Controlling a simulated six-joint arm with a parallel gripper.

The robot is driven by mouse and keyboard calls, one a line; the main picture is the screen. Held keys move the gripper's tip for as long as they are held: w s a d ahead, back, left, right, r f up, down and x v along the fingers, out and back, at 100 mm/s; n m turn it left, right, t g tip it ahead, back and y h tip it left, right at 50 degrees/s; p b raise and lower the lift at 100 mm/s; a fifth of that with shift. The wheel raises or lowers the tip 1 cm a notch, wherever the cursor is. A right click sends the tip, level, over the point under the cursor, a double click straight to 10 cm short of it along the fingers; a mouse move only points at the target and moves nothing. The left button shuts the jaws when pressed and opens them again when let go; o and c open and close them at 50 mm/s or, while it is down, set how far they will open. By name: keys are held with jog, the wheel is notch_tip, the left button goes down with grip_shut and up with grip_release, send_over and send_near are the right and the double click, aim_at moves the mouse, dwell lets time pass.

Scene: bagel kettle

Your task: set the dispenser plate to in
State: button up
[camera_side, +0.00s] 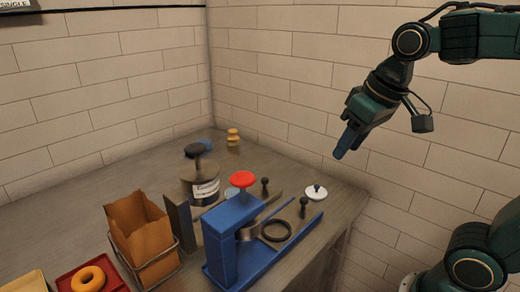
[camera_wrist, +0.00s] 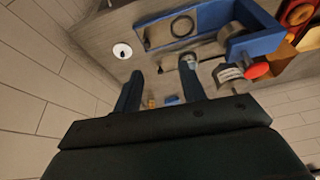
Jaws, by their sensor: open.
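A blue dispenser (camera_side: 222,245) with a red knob (camera_side: 242,179) on top stands at the front right of the counter. Its long blue base holds a dark ring (camera_side: 275,231), and short black knobs (camera_side: 303,207) stand beside it. I cannot tell which part is the plate or how it is set. The blue frame also shows at the top of the wrist view (camera_wrist: 255,27), with the ring (camera_wrist: 182,25). My gripper (camera_side: 346,145) is open and empty, high above the counter's right end, apart from the dispenser. Its two blue fingers also show in the wrist view (camera_wrist: 160,85).
A white disc with a black knob (camera_side: 316,193) lies near the counter's right edge. Left of the dispenser are a labelled grey pot (camera_side: 203,187), a brown paper bag (camera_side: 140,228) in a wire holder, and an orange ring (camera_side: 88,279) on a red tray. Brick walls stand behind.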

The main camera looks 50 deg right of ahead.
jog(key=w+d+m+g, duration=0.1)
jog(key=w, duration=0.6)
jog(key=m+g, duration=0.3)
send_over(265, 179)
notch_tip(265, 179, down, 9)
notch_tip(265, 179, down, 14)
jog(key=shift+r, duration=0.1)
jog(key=shift+c, duration=0.2)
grip_shut()
